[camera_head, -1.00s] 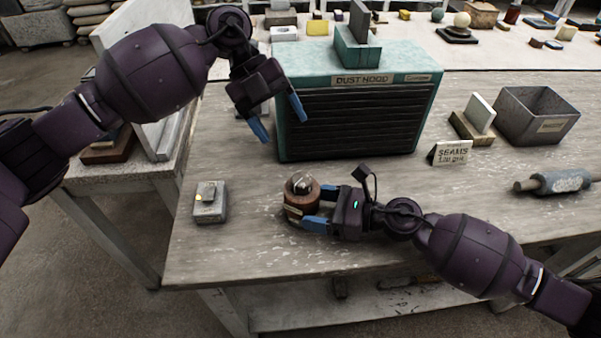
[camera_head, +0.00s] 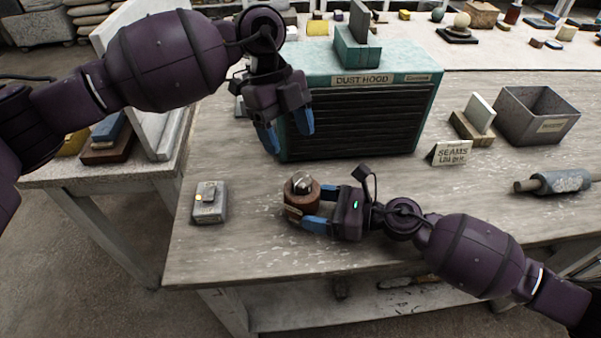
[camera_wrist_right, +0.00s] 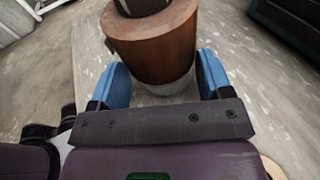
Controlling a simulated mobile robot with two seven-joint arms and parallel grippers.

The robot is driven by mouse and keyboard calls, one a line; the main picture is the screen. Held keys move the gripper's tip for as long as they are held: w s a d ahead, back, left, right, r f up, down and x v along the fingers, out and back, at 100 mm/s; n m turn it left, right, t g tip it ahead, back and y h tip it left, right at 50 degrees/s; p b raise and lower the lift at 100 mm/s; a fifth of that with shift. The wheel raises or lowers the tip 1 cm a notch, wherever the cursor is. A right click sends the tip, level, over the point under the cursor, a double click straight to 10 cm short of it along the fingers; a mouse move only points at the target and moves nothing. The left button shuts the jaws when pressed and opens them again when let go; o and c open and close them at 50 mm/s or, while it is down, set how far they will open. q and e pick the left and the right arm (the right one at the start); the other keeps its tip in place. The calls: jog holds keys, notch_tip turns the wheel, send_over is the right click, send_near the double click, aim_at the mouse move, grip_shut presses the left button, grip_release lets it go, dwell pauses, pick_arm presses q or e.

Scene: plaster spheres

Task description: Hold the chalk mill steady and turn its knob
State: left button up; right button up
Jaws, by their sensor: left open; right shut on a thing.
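The chalk mill is a small brown cylinder (camera_head: 297,204) standing upright near the table's front, with a shiny metal knob (camera_head: 301,182) on top. My right gripper (camera_head: 315,211) is shut on its body from the right, low down. In the right wrist view the mill's brown body (camera_wrist_right: 157,48) stands between the two blue fingers, and its top is cut off by the frame edge. My left gripper (camera_head: 290,138) is open and empty, pointing down in front of the dust hood, above and behind the mill, apart from it.
The teal dust hood (camera_head: 362,125) stands behind the mill. A small grey block with a knob (camera_head: 209,203) lies to the left. A seams sign (camera_head: 451,152), a grey bin (camera_head: 538,115) and a grey roller (camera_head: 560,182) are on the right. The table between mill and block is clear.

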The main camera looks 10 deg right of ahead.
aim_at(305, 179)
pick_arm(q)
jog(key=x, duration=0.8)
jog(key=shift+s+f, duration=0.1)
jog(key=shift+f, duration=0.25)
jog(key=c, duration=0.9)
jog(key=shift+c, duration=0.2)
jog(key=shift+d+m, duration=0.1)
jog(key=shift+m, duration=0.4)
